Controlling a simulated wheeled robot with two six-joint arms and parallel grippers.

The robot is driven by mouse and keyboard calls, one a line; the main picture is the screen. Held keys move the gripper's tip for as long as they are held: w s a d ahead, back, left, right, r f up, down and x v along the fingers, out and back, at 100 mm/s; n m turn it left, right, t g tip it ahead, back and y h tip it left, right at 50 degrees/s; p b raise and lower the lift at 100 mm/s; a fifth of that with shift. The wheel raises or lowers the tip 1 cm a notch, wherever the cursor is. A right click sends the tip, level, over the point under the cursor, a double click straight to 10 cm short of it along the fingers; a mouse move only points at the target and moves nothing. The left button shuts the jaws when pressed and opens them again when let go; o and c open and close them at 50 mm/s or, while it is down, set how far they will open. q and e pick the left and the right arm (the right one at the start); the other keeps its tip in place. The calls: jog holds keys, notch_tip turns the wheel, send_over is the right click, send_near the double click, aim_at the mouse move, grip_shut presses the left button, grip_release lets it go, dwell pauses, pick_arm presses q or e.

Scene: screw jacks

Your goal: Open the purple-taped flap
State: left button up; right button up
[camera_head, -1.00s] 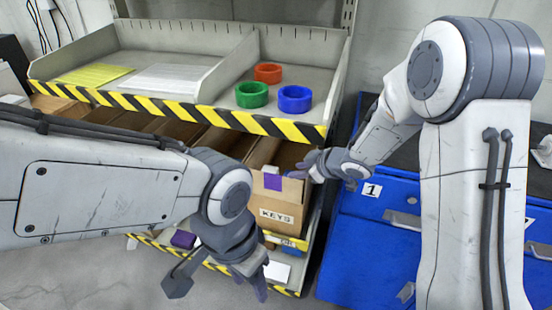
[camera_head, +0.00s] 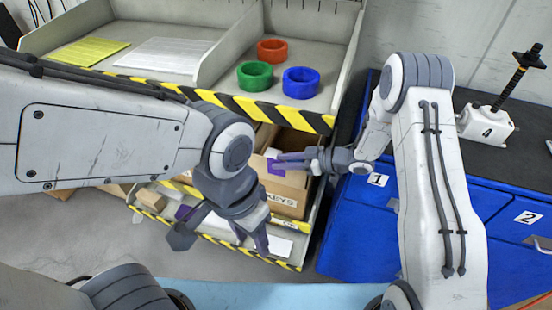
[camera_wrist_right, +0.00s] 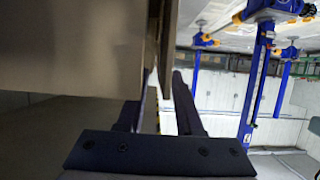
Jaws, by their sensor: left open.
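A cardboard box labelled KEYS (camera_head: 286,193) sits on the shelf below the striped edge. Purple tape (camera_head: 275,167) shows at its upper front, partly covered by my right gripper. My right gripper (camera_head: 280,161) is at the top of the box, its fingers pointing left. In the right wrist view its fingers (camera_wrist_right: 164,80) are apart, with a thin cardboard panel (camera_wrist_right: 168,45) reaching between their tips. I cannot tell whether they touch it. My left gripper (camera_head: 254,240) is open and empty, pointing down in front of the lower shelf.
Red (camera_head: 272,50), green (camera_head: 255,75) and blue (camera_head: 300,83) rings stand on the upper shelf, beside yellow (camera_head: 88,52) and white sheets. A blue drawer cabinet (camera_head: 350,230) stands right of the shelf, with a screw jack (camera_head: 487,122) on top.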

jog(key=shift+x, duration=1.25)
grip_shut()
dwell(0.5)
